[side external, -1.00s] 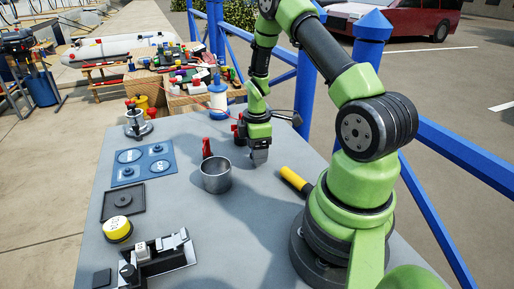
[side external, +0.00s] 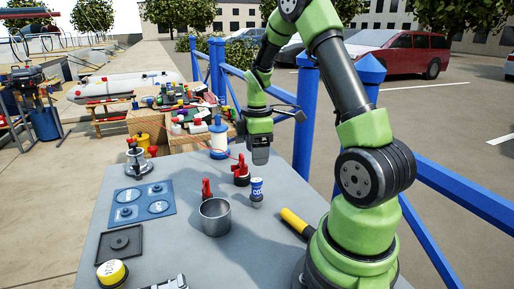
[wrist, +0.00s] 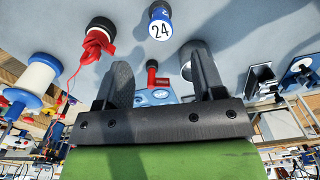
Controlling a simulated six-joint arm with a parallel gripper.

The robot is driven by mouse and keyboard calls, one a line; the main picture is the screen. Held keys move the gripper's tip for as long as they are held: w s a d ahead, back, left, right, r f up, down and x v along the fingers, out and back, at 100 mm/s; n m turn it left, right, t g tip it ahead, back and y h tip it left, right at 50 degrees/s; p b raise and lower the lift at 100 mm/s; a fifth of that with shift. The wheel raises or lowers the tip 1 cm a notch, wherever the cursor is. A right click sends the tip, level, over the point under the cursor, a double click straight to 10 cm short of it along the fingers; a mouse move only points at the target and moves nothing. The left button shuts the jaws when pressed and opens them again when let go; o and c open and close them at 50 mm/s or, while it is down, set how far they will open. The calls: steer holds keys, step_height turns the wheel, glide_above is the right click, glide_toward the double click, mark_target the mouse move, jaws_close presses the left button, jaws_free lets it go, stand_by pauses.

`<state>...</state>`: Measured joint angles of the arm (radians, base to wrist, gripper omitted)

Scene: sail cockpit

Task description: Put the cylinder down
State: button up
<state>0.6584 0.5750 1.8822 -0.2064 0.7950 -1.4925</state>
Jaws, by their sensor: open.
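The cylinder (side external: 256,188) is small, blue and white with a dark lower end. It stands upright on the grey table, right of the metal cup. My gripper (side external: 260,158) is above it, clear of it. In the wrist view the cylinder (wrist: 160,22) is at the top centre, with a white patch marked 24. There the two dark fingers of my gripper (wrist: 161,72) are spread apart with nothing held between them.
The metal cup (side external: 215,218) and a red-topped item (side external: 241,172) stand close to the cylinder. A yellow-handled tool (side external: 296,222) lies to the right. A blue panel (side external: 141,204) and a dark square tray (side external: 120,243) lie left. Blue railings border the right side.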

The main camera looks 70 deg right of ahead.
steer(key=a+r+m+t, duration=0.3)
steer(key=a+r+m, duration=0.1)
steer(key=a+r, duration=0.65)
steer(key=s+a+r+m+t+y, duration=0.1)
steer(key=s+a+r+m+t, duration=0.1)
steer(key=s+a, duration=0.3)
steer(key=s+a+r+m+t+y, duration=0.1)
steer(key=s+a+r+m+t, duration=0.1)
steer(key=s+a+r+m, duration=0.2)
steer(key=shift+s+a+m, duration=0.5)
steer(key=shift+a+m, duration=0.1)
steer(key=shift+a, duration=0.45)
